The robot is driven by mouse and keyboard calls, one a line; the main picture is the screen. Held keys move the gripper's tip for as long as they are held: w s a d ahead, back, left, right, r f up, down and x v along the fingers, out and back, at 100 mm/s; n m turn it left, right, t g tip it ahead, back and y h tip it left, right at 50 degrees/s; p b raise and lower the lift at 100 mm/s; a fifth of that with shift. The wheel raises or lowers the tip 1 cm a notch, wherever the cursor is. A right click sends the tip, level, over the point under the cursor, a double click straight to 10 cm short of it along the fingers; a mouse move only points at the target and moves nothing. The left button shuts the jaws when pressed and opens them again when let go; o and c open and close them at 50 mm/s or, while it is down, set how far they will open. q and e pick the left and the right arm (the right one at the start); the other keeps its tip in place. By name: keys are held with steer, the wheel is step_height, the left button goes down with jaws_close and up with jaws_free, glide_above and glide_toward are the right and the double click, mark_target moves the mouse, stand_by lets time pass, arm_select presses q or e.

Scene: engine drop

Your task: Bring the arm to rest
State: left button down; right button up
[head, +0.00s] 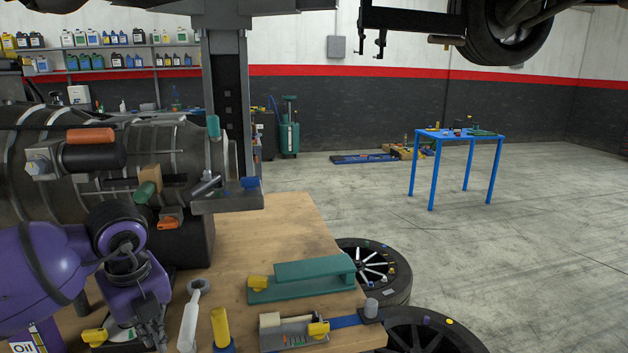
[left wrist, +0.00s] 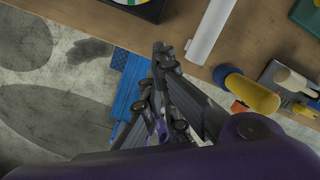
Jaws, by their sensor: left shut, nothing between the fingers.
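My left gripper (head: 152,322) is at the lower left of the head view, at the end of my purple left arm, by the near edge of the wooden bench (head: 285,225). Its fingers are together with nothing between them. In the left wrist view the gripper (left wrist: 162,62) points at the bench edge, with a white tool (left wrist: 210,30) just beyond its tips. My right gripper is in neither view.
A large grey engine (head: 150,150) fills the bench's left. The floor towards the blue table (head: 460,135) is mostly clear.

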arm_select(q)
steer(key=s+d+f+m+g+h, duration=0.1)
steer(key=s+d+f+h, duration=0.25)
steer(key=d, duration=0.55)
steer(key=s+d+f+m+g+h, duration=0.2)
steer(key=d+f+h, duration=0.25)
steer(key=d, duration=0.45)
steer(key=s+d+r+n+t+h+p, duration=0.25)
steer(key=s+d+n+h, duration=0.2)
steer(key=d+h, duration=0.6)
steer(key=a+f+n+t+y, duration=1.15)
steer(key=n+t, duration=0.35)
steer(key=n, duration=0.3)
steer(key=s+a+f+n+g+y, duration=0.2)
steer(key=s+f+n+g, duration=0.1)
steer(key=s+f, duration=0.5)
steer(key=s+a+f+n+g+y+p, duration=0.1)
steer(key=s+a+f+n+g+y, duration=0.2)
steer(key=s+f, duration=0.4)
steer(key=s+g, duration=0.1)
steer(key=s, duration=0.3)
steer(key=shift+s+a+f+y, duration=0.15)
steer(key=shift+f+y, duration=0.15)
steer(key=shift+f, duration=0.1)
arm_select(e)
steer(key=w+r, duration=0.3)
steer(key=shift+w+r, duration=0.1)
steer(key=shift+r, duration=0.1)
